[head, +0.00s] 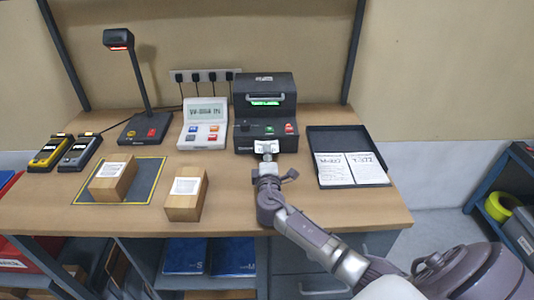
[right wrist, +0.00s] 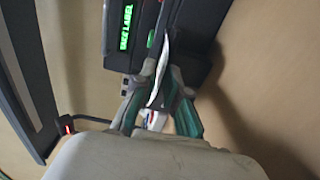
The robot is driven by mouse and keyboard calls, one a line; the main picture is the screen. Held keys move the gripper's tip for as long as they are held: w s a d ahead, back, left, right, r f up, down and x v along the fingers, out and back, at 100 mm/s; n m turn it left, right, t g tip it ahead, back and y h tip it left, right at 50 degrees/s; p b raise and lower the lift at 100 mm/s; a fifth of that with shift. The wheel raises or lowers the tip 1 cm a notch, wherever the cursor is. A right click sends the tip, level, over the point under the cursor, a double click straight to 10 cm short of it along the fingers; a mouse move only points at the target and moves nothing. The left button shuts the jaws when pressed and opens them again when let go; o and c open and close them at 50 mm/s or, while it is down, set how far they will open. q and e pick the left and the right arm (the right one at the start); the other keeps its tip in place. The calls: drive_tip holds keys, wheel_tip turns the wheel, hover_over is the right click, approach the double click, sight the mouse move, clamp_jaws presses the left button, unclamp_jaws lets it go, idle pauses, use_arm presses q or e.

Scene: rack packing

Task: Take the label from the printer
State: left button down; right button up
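The printer (head: 265,85) is a black box at the back of the table, with a lit green display. A small white label (head: 266,147) sticks out of its front. My right gripper (head: 267,160) is at the printer's front, at the label. In the right wrist view the label (right wrist: 159,75) shows nearly edge-on as a thin white strip between the fingertips of the right gripper (right wrist: 161,72), which look closed on it. The printer (right wrist: 122,30) shows behind with its green text. My left gripper is not in view.
Two wooden boxes with white labels stand left, one (head: 113,180) on a dark mat (head: 143,191), one (head: 186,194) beside it. A scale display (head: 203,124), a scanner stand (head: 140,128) and two handheld devices (head: 65,152) stand behind. A black tray (head: 334,143) with two cards is right.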

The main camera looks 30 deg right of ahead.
clamp_jaws()
wheel_tip(320, 180, up, 3)
drive_tip(key=shift+f+p, duration=0.2)
drive_tip(key=shift+p, duration=0.95)
drive_tip(key=s+a+r+p, duration=0.4)
drive_tip(key=s+a, duration=0.3)
drive_tip(key=s, duration=0.5)
drive_tip(key=shift+a+r+p, duration=0.15)
drive_tip(key=shift+r+p, duration=0.25)
drive_tip(key=shift+p, duration=0.5)
drive_tip(key=shift+w, duration=0.15)
